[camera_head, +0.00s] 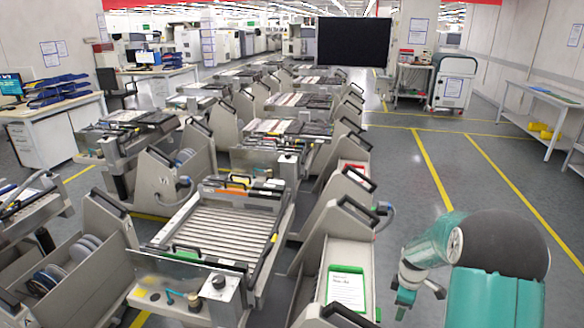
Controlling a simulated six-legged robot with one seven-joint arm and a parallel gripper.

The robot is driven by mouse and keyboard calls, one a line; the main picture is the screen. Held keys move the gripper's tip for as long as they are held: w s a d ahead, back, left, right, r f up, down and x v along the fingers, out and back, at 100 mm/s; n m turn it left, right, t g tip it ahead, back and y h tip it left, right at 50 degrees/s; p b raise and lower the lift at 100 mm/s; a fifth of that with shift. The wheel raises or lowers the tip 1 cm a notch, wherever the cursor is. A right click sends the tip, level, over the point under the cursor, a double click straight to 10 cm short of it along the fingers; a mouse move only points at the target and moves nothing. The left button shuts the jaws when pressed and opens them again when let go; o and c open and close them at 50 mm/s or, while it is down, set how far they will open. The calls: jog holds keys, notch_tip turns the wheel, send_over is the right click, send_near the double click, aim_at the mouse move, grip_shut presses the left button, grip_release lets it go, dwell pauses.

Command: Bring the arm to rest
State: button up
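My arm (490,275) shows at the lower right, with teal links and a dark rounded section. It is folded, and its end points down and to the left. My gripper (405,297) hangs at the left end of the arm, over the grey floor just right of the nearest trolley. It is small and partly hidden by the arm's own links, so I cannot tell whether its fingers are open or shut. I see no object held in it.
A feeder trolley (228,228) with a slatted top stands in front, and several more stand in rows behind it. A grey bin with a green-framed card (346,290) is close to my gripper's left. A side table (545,95) stands at right. Yellow-lined floor (455,165) between is clear.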

jog(key=s+a+r+m+t, duration=0.1)
jog(key=s+a+r+m, duration=0.3)
jog(key=r, duration=0.7)
jog(key=s+a+r+m+t, duration=0.1)
jog(key=s+a+r+m, duration=0.1)
jog(key=s+a+r, duration=0.65)
jog(key=s+a+r+m+t, duration=0.1)
jog(key=s+a+r+m, duration=0.1)
jog(key=s, duration=0.5)
jog(key=s+a+r+m+t, duration=0.1)
jog(key=s+a+r+m, duration=0.1)
jog(key=s+r+m, duration=0.2)
jog(key=s+r, duration=0.3)
jog(key=s, duration=0.1)
jog(key=shift+a+r+t+y, duration=0.25)
jog(key=shift+t+y, duration=0.05)
jog(key=shift+s, duration=0.2)
